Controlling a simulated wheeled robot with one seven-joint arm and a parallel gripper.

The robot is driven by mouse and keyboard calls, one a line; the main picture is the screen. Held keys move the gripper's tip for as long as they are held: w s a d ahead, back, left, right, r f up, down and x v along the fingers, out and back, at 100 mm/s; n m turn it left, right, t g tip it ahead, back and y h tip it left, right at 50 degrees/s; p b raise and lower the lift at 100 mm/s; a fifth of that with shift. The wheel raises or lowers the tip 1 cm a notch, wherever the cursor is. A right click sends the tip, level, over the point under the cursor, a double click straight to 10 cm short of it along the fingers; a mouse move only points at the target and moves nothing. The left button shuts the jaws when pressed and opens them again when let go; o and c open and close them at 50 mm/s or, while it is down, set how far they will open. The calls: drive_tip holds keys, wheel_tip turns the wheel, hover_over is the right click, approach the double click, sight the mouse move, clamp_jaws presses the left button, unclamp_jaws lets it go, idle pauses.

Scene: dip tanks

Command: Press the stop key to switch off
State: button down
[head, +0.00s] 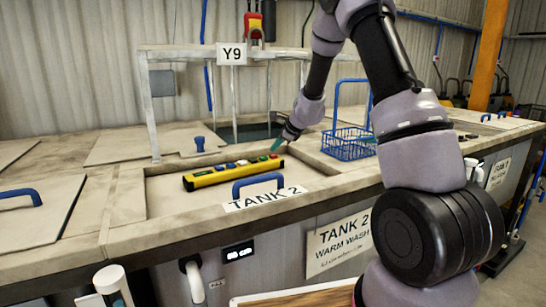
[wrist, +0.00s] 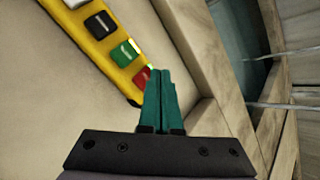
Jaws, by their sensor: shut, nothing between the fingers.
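A yellow control box (head: 215,178) with a row of coloured keys lies on the lid of tank 2. In the wrist view, the yellow box (wrist: 118,80) shows a red key (wrist: 142,76) at its near end, then a green key (wrist: 124,53), a black key (wrist: 100,24) and a white one. I take the red key to be the stop key; no label is readable. My gripper (head: 277,146) has teal fingers, shut and empty, pointing down at the red-key end. In the wrist view the fingertips (wrist: 160,72) are right beside the red key and partly cover it. I cannot tell if they touch.
A blue lid handle (head: 258,182) stands just in front of the box. A blue wire basket (head: 349,143) is to the right of my gripper. A pale frame with a Y9 sign (head: 231,54) rises behind. The lid left of the box is clear.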

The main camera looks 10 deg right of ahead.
sight(276, 156)
drive_tip(key=shift+f, duration=0.15)
idle(0.5)
drive_tip(key=shift+f, duration=0.3)
drive_tip(key=shift+f, duration=0.45)
idle(0.6)
drive_tip(key=shift+r, duration=0.9)
drive_tip(key=shift+r, duration=2.5)
